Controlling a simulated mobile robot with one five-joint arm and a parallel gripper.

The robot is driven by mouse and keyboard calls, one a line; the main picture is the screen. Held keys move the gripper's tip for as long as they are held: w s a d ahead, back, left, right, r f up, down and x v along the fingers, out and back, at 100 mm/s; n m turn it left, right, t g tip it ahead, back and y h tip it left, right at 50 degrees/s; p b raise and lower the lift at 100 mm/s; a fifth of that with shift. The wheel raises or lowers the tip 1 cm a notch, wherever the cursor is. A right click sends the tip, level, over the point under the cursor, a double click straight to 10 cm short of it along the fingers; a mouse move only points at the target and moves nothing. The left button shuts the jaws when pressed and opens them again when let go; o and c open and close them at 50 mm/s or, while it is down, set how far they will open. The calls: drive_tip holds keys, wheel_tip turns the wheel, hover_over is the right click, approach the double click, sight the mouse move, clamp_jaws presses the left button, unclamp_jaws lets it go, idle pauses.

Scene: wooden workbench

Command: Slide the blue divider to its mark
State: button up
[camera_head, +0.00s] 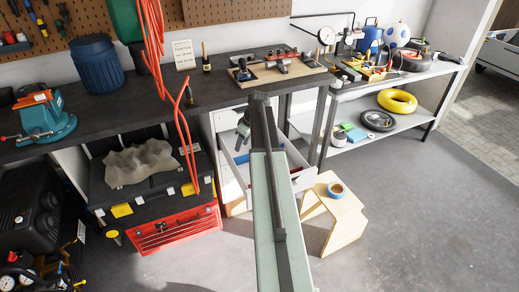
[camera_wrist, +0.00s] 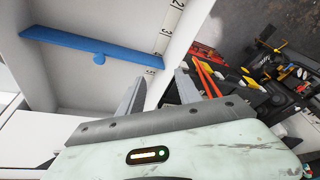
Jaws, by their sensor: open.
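Which tick is the mark cannot be told. My gripper (camera_wrist: 162,78) is open and empty, its two grey fingers apart, nearer to me than the divider and right of the knob. In the head view my arm hides much of the open drawer (camera_head: 230,190).
A dark workbench (camera_head: 150,100) runs above the drawer, with a wooden tool board (camera_head: 275,75) on it. A red toolbox (camera_head: 165,232) stands left of the drawer. A wooden stool (camera_head: 335,215) with blue tape stands to the right. Red hoses hang at the left.

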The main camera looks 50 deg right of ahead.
drive_tip(key=s+d+t, duration=0.1)
drive_tip(key=s+d, duration=0.3)
drive_tip(key=d, duration=0.8)
drive_tip(key=shift+n, duration=0.3)
drive_tip(key=b+x, duration=0.7)
drive_tip(key=x, duration=0.1)
drive_tip(key=shift+w+a+b, duration=0.1)
drive_tip(key=shift+a+b, duration=0.05)
drive_tip(key=shift+b, duration=0.25)
drive_tip(key=shift+r, duration=0.1)
clamp_jaws()
